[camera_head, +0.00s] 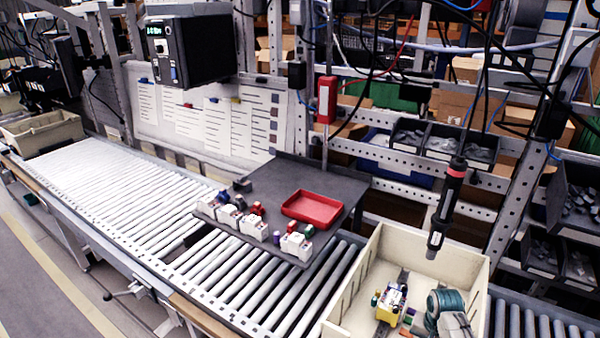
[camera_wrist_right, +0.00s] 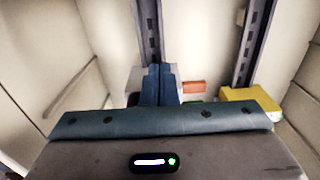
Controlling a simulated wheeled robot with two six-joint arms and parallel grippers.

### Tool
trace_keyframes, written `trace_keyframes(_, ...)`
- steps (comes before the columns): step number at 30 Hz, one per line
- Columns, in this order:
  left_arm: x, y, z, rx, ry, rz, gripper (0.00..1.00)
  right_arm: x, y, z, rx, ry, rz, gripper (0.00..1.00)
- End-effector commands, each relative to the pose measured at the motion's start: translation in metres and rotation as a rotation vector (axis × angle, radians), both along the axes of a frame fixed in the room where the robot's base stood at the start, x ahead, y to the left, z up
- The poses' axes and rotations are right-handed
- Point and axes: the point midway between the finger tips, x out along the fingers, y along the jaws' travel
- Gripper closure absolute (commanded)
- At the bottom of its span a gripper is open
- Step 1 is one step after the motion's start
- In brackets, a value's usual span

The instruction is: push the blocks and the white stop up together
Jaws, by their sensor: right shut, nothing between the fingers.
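My right gripper (camera_wrist_right: 158,82) is shut and empty, its blue-grey fingers pointing down at the left rail (camera_wrist_right: 148,28). In the head view my right gripper (camera_head: 445,303) is the teal and grey shape low in the crate. A white piece (camera_wrist_right: 137,77), possibly the stop, shows behind and left of the fingertips, partly hidden; contact cannot be told. An orange block (camera_wrist_right: 194,87) lies just right of the fingers, and a yellow block (camera_wrist_right: 250,98) sits by the right rail (camera_wrist_right: 252,38). The yellow block also shows in the head view (camera_head: 391,298). My left gripper is out of view.
The crate's pale walls (camera_head: 472,262) enclose the rails and several small coloured blocks. A screwdriver (camera_head: 447,205) hangs above the crate. A grey plate (camera_head: 335,183) beside the crate holds a red tray (camera_head: 311,207) and white block groups. The roller conveyor (camera_head: 110,185) at left is largely clear.

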Motion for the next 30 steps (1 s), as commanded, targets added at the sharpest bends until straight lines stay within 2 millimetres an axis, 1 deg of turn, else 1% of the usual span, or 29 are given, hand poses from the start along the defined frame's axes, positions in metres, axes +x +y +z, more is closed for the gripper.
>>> trace_keyframes(8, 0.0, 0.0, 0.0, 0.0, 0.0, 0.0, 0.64, 0.0, 0.0, 0.001, 0.0, 0.001, 0.0, 1.0)
trace_keyframes(11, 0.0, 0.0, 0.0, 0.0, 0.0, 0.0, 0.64, 0.0, 0.0, 0.005, 0.0, 0.0, 0.0, 1.0)
trace_keyframes(30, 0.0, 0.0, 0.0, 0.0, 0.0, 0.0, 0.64, -0.005, 0.003, 0.094, -0.001, -0.002, 0.0, 1.0)
